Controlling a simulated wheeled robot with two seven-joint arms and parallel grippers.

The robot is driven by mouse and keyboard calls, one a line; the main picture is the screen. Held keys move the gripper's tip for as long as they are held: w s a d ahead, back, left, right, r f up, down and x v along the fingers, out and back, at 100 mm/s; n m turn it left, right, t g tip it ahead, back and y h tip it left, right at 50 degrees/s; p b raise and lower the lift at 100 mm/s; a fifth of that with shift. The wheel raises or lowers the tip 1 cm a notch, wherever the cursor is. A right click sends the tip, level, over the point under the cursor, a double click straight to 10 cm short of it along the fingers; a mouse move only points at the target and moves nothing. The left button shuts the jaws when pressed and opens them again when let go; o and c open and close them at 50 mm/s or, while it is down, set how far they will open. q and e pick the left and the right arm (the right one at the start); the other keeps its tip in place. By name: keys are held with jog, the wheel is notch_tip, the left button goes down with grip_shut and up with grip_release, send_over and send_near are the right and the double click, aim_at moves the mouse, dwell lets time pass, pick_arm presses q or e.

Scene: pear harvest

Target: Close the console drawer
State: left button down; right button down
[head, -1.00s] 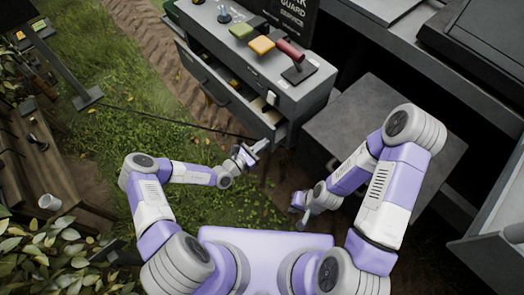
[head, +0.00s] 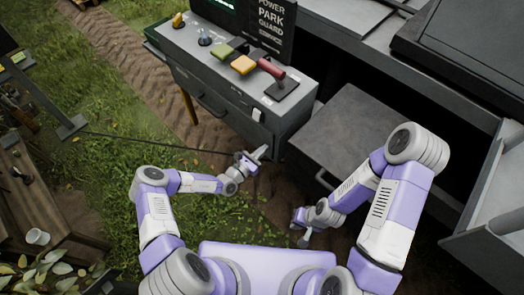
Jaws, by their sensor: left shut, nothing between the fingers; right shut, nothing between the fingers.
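The grey console (head: 200,57) stands at the upper middle of the head view, with buttons and a red-handled lever on its top. Its drawer (head: 232,117) has a dark handle (head: 210,105) on the front. The drawer front looks flush with the console body, and no inside of the drawer shows. My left gripper (head: 259,156) is shut and empty, just in front of the right end of the drawer front; I cannot tell whether it touches. My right gripper (head: 301,233) is shut and empty, low and well apart from the console.
A grey cabinet block (head: 345,135) stands right of the console, near my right arm. A wooden bench (head: 40,205) with a white mug (head: 38,237) is at the left. A dark cable (head: 150,143) crosses the grass. Open grass lies between bench and console.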

pick_arm(q)
jog(key=shift+w+r, duration=0.1)
jog(key=shift+r, duration=0.1)
jog(key=p+v, duration=0.2)
jog(key=v, duration=1.2)
jog(key=shift+f, duration=0.25)
